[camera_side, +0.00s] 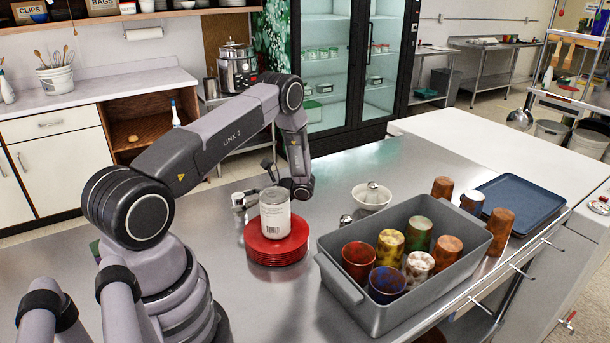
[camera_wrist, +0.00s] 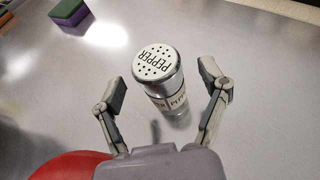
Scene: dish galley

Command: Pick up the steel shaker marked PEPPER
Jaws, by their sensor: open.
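The steel shaker marked PEPPER (camera_wrist: 165,82) stands on the steel counter in the wrist view. Its perforated lid carries the word PEPPER, and a pale label with the same word wraps its body. My gripper (camera_wrist: 163,84) is open, with one finger to the left of the shaker and one to its right. Gaps show between the shaker and both fingers in this view. In the side view my gripper is low over the counter behind the white can, and I cannot clearly make out the shaker there.
A white can (camera_side: 275,214) stands on stacked red plates (camera_side: 276,258) close to my gripper. A grey bin (camera_side: 380,318) of several cups, a white bowl (camera_side: 371,198) and a blue tray (camera_side: 523,203) are to the right. A green and purple sponge (camera_wrist: 69,12) lies beyond the shaker.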

